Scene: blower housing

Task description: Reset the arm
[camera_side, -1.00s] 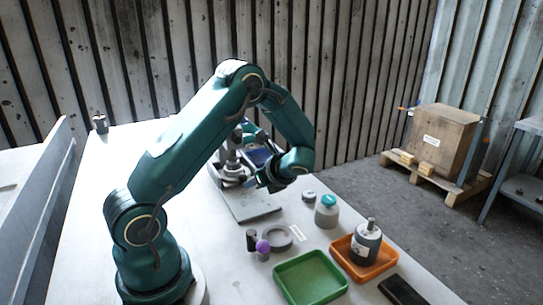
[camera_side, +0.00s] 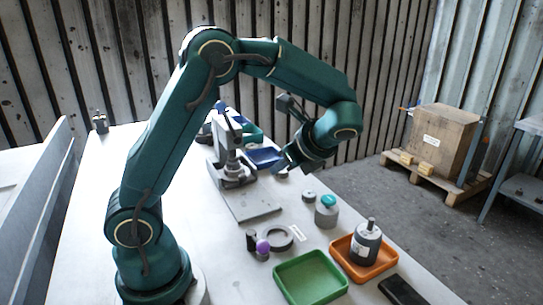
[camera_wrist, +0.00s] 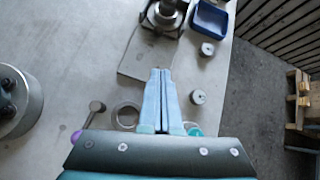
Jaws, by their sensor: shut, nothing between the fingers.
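My gripper (camera_wrist: 163,72) shows in the wrist view with its two blue fingers together and nothing between them. In the side view my gripper (camera_side: 284,166) hangs in the air above the far part of the table, to the right of the grey press-like stand (camera_side: 234,165). It appears clear of everything on the table. In the wrist view the fingers point toward the stand's grey base plate (camera_wrist: 147,50), which lies below them.
An empty green tray (camera_side: 310,278) and an orange tray (camera_side: 385,268) holding a grey motor-like part (camera_side: 366,242) are near the front. A grey ring (camera_side: 277,237), a purple-knobbed part (camera_side: 262,247) and a teal-topped jar (camera_side: 327,211) stand nearby. A blue bin (camera_side: 263,157) is behind.

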